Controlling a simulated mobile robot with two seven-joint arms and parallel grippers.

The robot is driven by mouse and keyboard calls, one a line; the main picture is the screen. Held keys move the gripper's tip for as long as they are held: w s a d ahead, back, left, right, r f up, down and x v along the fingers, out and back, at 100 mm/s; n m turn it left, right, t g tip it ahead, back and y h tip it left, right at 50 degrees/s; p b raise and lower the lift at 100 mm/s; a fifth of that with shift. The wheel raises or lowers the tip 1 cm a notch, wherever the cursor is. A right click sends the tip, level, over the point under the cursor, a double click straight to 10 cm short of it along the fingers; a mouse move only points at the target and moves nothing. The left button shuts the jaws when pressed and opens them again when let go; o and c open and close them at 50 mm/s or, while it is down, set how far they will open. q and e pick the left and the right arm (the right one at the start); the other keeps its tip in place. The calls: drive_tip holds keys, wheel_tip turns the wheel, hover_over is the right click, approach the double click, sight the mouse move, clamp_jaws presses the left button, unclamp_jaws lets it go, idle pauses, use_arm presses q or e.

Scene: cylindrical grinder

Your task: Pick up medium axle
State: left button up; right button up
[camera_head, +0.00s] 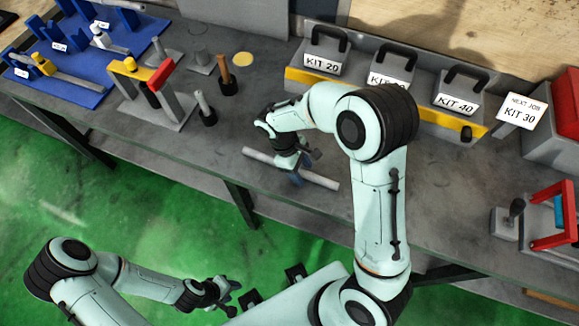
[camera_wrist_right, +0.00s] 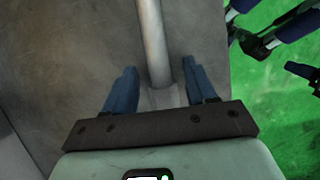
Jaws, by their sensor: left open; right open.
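A grey metal rod, the axle (camera_head: 262,158), lies on the grey workbench near its front edge. My right gripper (camera_head: 298,174) is over the axle's middle part and hides some of it. In the right wrist view the axle (camera_wrist_right: 153,45) runs between the two blue fingers, nearer the right one. My right gripper (camera_wrist_right: 160,88) is open, with gaps showing beside the axle. I cannot tell how far the fingertips are above the bench. My left gripper (camera_head: 232,297) is open and empty over the green floor, away from the bench.
Kit boxes labelled KIT 20 (camera_head: 322,64) and KIT 40 (camera_head: 459,105) stand along the back, with a KIT 30 sign (camera_head: 521,112). A wooden-handled tool (camera_head: 225,72) and a blue tray (camera_head: 85,65) are at the left.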

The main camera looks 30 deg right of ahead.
clamp_jaws()
drive_tip(key=shift+a, duration=0.1)
idle(1.3)
